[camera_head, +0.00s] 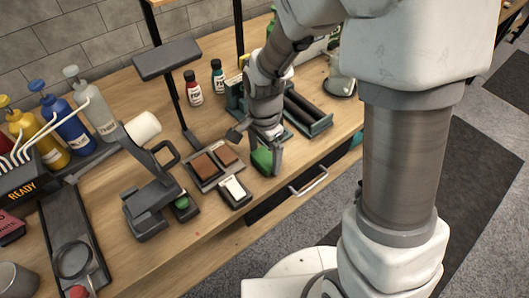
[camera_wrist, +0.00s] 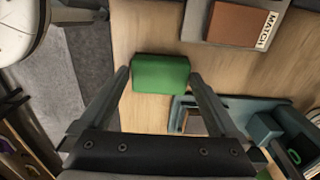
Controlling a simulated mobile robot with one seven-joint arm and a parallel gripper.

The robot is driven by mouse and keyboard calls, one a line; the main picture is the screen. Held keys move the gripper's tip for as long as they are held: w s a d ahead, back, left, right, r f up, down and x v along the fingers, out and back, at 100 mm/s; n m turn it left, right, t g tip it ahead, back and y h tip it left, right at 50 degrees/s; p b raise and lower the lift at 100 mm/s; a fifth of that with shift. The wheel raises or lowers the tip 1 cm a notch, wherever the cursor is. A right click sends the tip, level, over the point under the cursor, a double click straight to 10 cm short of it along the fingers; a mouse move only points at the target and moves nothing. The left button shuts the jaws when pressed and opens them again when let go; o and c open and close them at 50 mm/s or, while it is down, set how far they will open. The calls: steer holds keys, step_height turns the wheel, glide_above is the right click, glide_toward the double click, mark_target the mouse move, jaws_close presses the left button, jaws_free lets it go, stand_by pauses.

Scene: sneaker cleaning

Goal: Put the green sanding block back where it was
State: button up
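The green sanding block (camera_head: 262,160) is at the workbench's front part, right of the grey tray (camera_head: 207,185) with two brown blocks. In the wrist view the green block (camera_wrist: 161,74) lies over bare wood, between the tips of my gripper (camera_wrist: 159,77). A finger stands at each of its short ends, with narrow gaps showing. My gripper (camera_head: 266,150) points down at the block, and its fingers partly hide it in the head view. Whether the block touches the wood is hard to tell.
A dark tray with a white-topped block (camera_head: 234,189) is just left. A teal holder with dark rollers (camera_head: 305,112) is to the right. A grey stand (camera_head: 150,205), small bottles (camera_head: 193,92) and pump bottles (camera_head: 68,127) are further left and back. The bench's front edge is close.

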mark_target(264, 157)
steer(key=shift+r, duration=0.1)
step_height(264, 157, up, 11)
steer(key=p, duration=0.2)
steer(key=s+d+r+n+t, duration=0.5)
steer(key=s+d+r+n, duration=0.5)
steer(key=s+r+n, duration=0.1)
step_height(264, 157, up, 2)
steer(key=shift+s+d+r+t, duration=0.1)
steer(key=shift+s+d+t, duration=0.25)
steer(key=shift+s, duration=0.35)
steer(key=shift+p, duration=0.3)
